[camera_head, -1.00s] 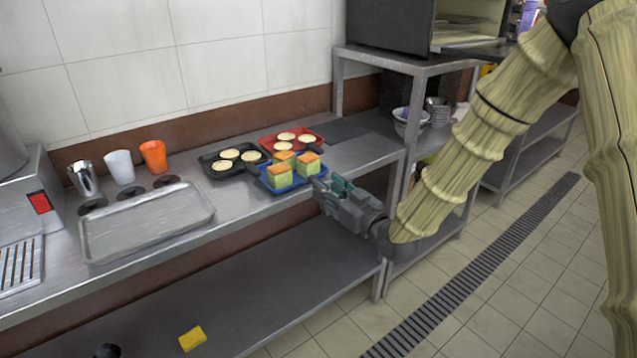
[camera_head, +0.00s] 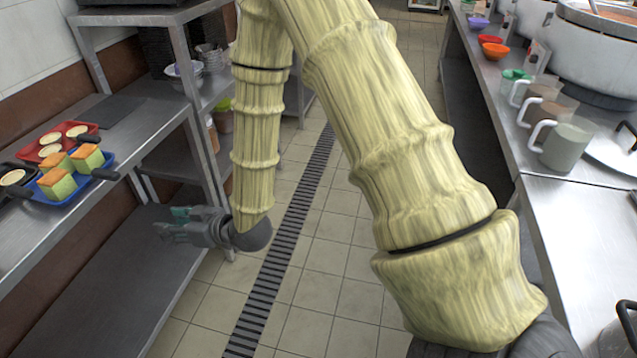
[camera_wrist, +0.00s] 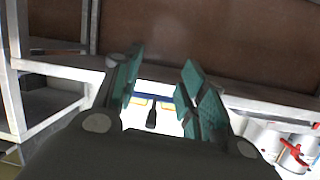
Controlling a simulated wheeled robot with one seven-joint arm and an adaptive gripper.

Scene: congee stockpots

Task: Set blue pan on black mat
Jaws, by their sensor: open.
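The blue pan (camera_head: 52,197) sits on the steel counter at the left, with several yellow-green cubes with orange tops in it. The black mat (camera_head: 103,109) lies flat and bare on the counter, farther back. My gripper (camera_head: 172,226) is open and empty, off the counter's front edge, to the right of and lower in the picture than the handle, apart from it. In the wrist view a strip of the blue pan (camera_wrist: 150,97) and its handle show between the open green fingers.
A red pan (camera_head: 54,142) with round pale pieces and a partly cut-off black pan (camera_head: 14,179) stand beside the blue pan. A steel rack post (camera_head: 192,90) rises to the right of the mat. A second counter with mugs (camera_head: 566,145) is at the right; tiled floor is clear between.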

